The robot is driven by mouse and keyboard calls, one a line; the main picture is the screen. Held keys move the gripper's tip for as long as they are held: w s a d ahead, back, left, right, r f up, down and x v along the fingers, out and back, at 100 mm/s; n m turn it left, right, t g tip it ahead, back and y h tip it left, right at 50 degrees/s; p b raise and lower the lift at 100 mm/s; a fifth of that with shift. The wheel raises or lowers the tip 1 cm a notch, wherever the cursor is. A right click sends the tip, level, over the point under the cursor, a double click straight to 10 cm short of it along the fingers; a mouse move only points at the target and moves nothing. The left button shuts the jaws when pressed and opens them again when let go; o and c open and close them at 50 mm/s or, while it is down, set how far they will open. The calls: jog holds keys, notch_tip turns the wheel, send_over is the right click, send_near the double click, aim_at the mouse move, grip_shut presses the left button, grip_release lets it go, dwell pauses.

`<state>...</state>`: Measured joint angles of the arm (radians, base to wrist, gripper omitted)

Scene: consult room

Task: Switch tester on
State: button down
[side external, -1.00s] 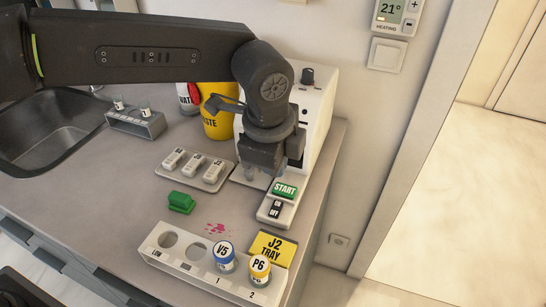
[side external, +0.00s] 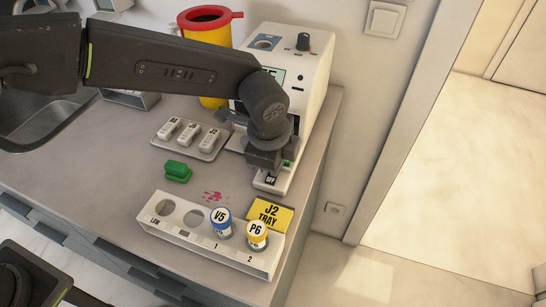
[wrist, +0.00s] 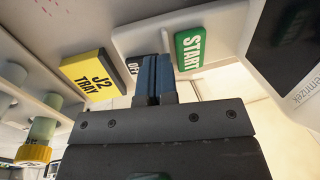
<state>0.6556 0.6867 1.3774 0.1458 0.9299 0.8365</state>
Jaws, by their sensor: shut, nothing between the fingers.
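The tester (side external: 312,82) is a white box with a black knob at the back of the counter. Its low front plate carries a green START button (wrist: 193,47) and a small black switch (side external: 270,180) showing OFF. In the wrist view the switch (wrist: 134,66) is just left of my fingers and START just right. My gripper (side external: 268,168) points down over the plate; it also shows in the wrist view (wrist: 155,60), with its blue fingers shut together and nothing between them. The fingers partly hide the switch, and I cannot tell whether they touch it. In the side view START is mostly hidden.
A yellow J2 TRAY label (side external: 270,211) lies in front of the plate. A white rack (side external: 180,232) holds the V5 (side external: 221,224) and P6 (side external: 257,234) vials. A green block (side external: 177,171), a tray of white pieces (side external: 165,143) and a yellow bin (side external: 206,60) stand left.

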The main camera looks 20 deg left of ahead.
jog(key=shift+w+f+g, duration=0.3)
jog(key=shift+f+g, duration=0.25)
jog(key=shift+g, duration=0.25)
jog(key=shift+w+f, duration=0.2)
jog(key=shift+f, duration=0.1)
jog(key=shift+a, duration=0.1)
jog(key=shift+s, duration=0.15)
jog(key=shift+s+r, duration=0.2)
jog(key=shift+s, duration=0.5)
jog(key=w+r, duration=0.4)
jog(key=r, duration=1)
jog(key=t, duration=0.2)
send_over(268, 181)
jog(key=x, duration=1.3)
jog(key=shift+s, duration=0.15)
